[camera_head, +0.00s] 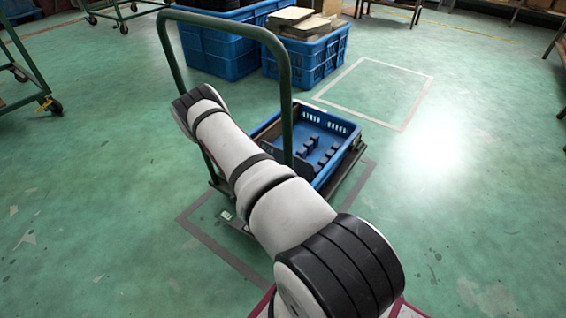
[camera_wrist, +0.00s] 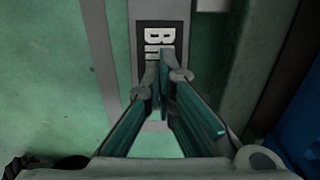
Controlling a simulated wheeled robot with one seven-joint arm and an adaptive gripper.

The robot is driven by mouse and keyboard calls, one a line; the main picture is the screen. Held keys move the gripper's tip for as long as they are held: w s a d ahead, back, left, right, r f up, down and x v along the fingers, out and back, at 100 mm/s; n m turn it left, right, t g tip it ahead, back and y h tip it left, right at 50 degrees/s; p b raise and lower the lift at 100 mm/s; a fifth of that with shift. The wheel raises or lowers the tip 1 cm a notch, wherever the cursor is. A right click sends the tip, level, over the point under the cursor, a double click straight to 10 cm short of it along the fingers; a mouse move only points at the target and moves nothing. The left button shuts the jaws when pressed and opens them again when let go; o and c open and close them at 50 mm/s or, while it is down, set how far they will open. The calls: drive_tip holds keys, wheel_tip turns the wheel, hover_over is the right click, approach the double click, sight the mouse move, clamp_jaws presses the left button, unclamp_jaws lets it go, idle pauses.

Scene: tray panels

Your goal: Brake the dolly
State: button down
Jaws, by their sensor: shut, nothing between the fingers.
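The dolly has a tall green push handle (camera_head: 286,110) and a low dark deck (camera_head: 350,183) carrying a blue crate (camera_head: 345,163). It stands at the middle of the head view, partly hidden by my arm. My gripper is hidden in the head view. In the wrist view my gripper (camera_wrist: 171,70) is shut and empty, its fingertips in front of a grey strip (camera_wrist: 147,12) with a black-and-white lettered label (camera_wrist: 160,42). I cannot tell whether the fingertips touch the strip. No brake pedal can be made out with certainty.
Large blue crates (camera_head: 225,50) stand behind the dolly, one (camera_head: 305,60) with cardboard on top. A green wheeled frame (camera_head: 22,70) is at the left. Grey floor tape (camera_head: 200,238) surrounds the dolly. Green floor is free at the right and lower left.

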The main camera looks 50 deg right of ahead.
drive_tip(key=shift+f+b, duration=0.85)
drive_tip(key=shift+f, duration=0.35)
idle(0.6)
drive_tip(key=shift+r+p, duration=2.55)
drive_tip(key=shift+r, duration=1)
drive_tip(key=shift+s, duration=0.1)
